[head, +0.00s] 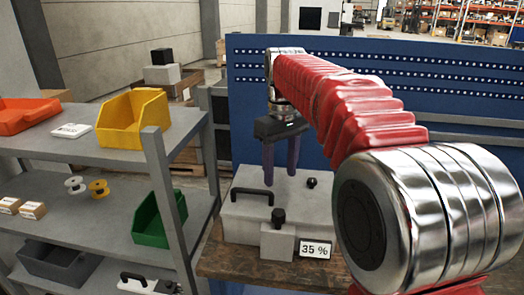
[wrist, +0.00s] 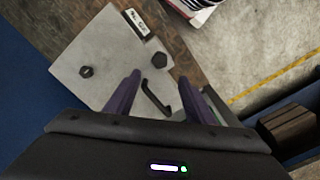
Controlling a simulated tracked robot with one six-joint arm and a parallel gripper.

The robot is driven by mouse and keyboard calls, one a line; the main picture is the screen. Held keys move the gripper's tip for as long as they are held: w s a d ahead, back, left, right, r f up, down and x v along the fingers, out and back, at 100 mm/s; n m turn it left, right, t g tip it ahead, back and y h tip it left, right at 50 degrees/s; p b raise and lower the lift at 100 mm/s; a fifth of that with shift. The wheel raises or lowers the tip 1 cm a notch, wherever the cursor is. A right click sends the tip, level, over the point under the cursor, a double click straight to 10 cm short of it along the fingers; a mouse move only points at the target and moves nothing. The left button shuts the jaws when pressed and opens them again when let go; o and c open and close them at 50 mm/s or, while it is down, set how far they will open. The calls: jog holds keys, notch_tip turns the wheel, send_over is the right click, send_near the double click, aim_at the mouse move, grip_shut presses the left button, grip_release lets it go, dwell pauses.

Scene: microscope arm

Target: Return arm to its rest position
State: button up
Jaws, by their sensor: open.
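My arm with its red sleeve reaches out over the workbench in the head view. My gripper (head: 281,182) hangs from its end, pointing down, with its two purple fingers apart and nothing between them that I can see held. Below it is a grey box (head: 330,215) with a black bar handle (head: 252,191) on top. In the wrist view the handle (wrist: 155,99) appears between the open fingers (wrist: 159,78), and the box top (wrist: 105,60) lies beyond. I cannot tell whether a finger touches the handle.
The box stands on a wooden bench (head: 245,266) with a "35 %" card (head: 315,249) at its front. A blue perforated panel (head: 250,110) rises behind. At left, a grey shelf (head: 95,150) holds a yellow bin (head: 131,122) and a green bin (head: 150,222).

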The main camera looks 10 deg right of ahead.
notch_tip(320, 180, down, 6)
jog(key=s+m+t, duration=0.1)
jog(key=s+m, duration=0.1)
jog(key=s+f+m+t, duration=0.1)
jog(key=s+t, duration=0.1)
jog(key=s, duration=1)
jog(key=s+d+f+m+t, duration=0.1)
jog(key=s+f+m+t, duration=0.1)
jog(key=s, duration=0.9)
jog(key=shift+s+f+t, duration=0.15)
jog(key=shift+s+t, duration=0.15)
jog(key=shift+s, duration=0.05)
